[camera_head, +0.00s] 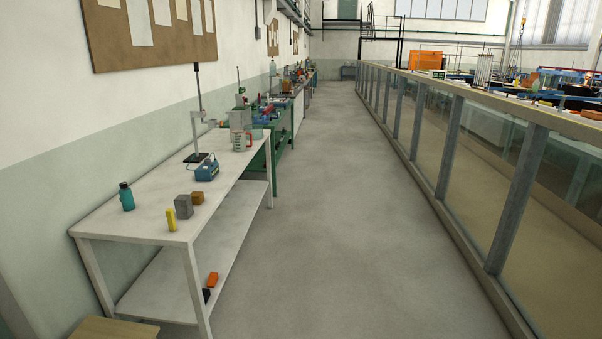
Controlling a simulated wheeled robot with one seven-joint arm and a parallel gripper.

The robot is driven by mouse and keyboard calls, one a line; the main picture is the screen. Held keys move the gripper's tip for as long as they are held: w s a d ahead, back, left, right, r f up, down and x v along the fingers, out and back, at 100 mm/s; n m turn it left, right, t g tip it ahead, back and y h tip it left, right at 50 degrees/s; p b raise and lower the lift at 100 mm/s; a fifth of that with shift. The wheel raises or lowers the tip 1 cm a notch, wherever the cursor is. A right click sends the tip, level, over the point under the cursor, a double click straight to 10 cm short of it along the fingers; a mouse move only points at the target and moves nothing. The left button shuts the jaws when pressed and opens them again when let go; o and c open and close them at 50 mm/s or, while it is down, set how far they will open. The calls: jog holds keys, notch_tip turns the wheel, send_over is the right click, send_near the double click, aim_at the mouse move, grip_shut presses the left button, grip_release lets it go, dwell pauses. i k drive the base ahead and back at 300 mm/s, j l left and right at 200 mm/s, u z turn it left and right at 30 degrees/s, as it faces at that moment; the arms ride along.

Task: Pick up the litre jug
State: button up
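The litre jug (239,141) looks like a clear measuring jug with a reddish-orange handle on its right side. It stands upright near the far end of the white bench (136,222), close to the bench's aisle side. A grey object stands just behind it and partly merges with its outline. The jug is small in the view, so its markings and contents cannot be made out. My gripper is not in view.
A blue device (207,170), a stand (196,140), a teal bottle (126,197), a grey block (184,207) and a yellow item (171,219) share the bench. The glass flume (470,150) runs along the right. The floor aisle (320,200) between is clear.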

aim_at(238, 135)
jog(key=i+u, duration=0.1)
jog(key=i, duration=1.3)
jog(key=i+l+u, duration=0.15)
jog(key=i, duration=0.55)
jog(key=i+l+u, duration=0.1)
jog(key=i, duration=0.6)
jog(key=i+u, duration=0.4)
jog(key=i, duration=0.15)
jog(key=i+l+u, duration=0.15)
jog(key=i+u, duration=0.25)
jog(key=i, duration=0.15)
jog(key=i+l+u, duration=0.4)
jog(key=i, duration=0.15)
jog(key=i+l+u, duration=0.15)
jog(key=i+u, duration=0.15)
jog(key=u, duration=0.15)
jog(key=i+l+u, duration=0.25)
jog(key=u, duration=0.15)
jog(key=i+l+u, duration=0.25)
jog(key=u, duration=0.2)
jog(key=i+l+u, duration=0.15)
jog(key=l+u, duration=0.3)
